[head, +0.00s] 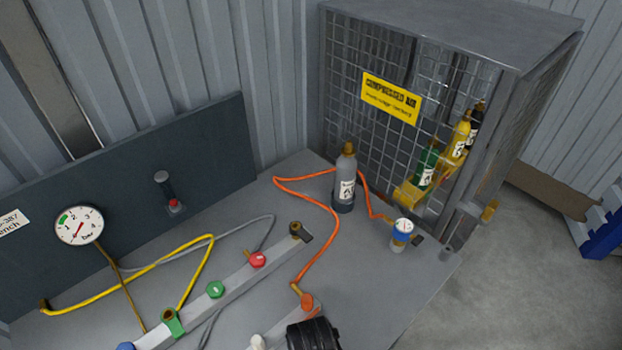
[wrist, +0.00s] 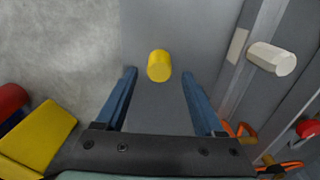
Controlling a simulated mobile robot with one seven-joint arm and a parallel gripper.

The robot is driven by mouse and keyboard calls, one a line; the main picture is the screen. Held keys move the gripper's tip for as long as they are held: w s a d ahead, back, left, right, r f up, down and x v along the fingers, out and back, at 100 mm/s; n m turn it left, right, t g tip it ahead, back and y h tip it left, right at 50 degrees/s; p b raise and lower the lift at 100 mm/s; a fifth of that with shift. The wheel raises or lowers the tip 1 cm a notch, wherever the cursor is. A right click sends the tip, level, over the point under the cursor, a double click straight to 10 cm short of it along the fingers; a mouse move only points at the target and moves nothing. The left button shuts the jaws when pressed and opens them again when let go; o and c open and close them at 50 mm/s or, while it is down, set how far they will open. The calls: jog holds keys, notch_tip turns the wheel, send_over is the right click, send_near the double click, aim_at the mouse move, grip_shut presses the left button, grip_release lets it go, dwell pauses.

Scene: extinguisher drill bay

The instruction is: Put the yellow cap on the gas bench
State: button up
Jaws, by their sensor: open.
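The yellow cap (wrist: 159,66), a short plain cylinder, shows in the wrist view over the grey top of the gas bench (wrist: 150,22). My gripper (wrist: 158,74) is open, its two blue fingers spread with a finger on each side of the cap and a visible gap to both. I cannot tell whether the cap touches the bench. In the head view the gas bench (head: 375,248) runs along the wall, and neither the cap nor my fingertips can be made out there.
A mesh cage (head: 335,95) with cylinders stands at the back right. A white knob (wrist: 270,58) is right of the cap.

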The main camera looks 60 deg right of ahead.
notch_tip(320, 180, up, 8)
jog(key=w+d+r+n+t+h, duration=0.35)
jog(key=w+r+n+t, duration=0.3)
jog(key=w+r, duration=0.95)
jog(key=w+a+r+n+t+h, duration=0.1)
jog(key=w+a+r+n+t, duration=0.2)
jog(key=r, duration=0.4)
jog(key=w+a+r+n+t, duration=0.1)
jog(key=w+r+t, duration=0.2)
jog(key=w+r, duration=0.3)
jog(key=a+r+n+t, duration=0.2)
jog(key=a+r+t, duration=0.1)
jog(key=r, duration=0.5)
jog(key=a+r+n+t, duration=0.2)
jog(key=a+r+t, duration=0.15)
jog(key=r, duration=0.45)
jog(key=s+a+r+n+t+y, duration=0.2)
jog(key=s+a+r+n+t, duration=0.1)
jog(key=r, duration=0.7)
jog(key=s+a+r+n+t+y, duration=0.2)
jog(key=s+a+r+t, duration=0.3)
jog(key=r, duration=0.6)
jog(key=s+a+n, duration=0.1)
jog(key=s+a, duration=0.1)
jog(key=a, duration=0.1)
jog(key=shift+s+r, duration=0.2)
jog(key=shift+r, duration=0.1)
jog(key=shift+y, duration=0.25)
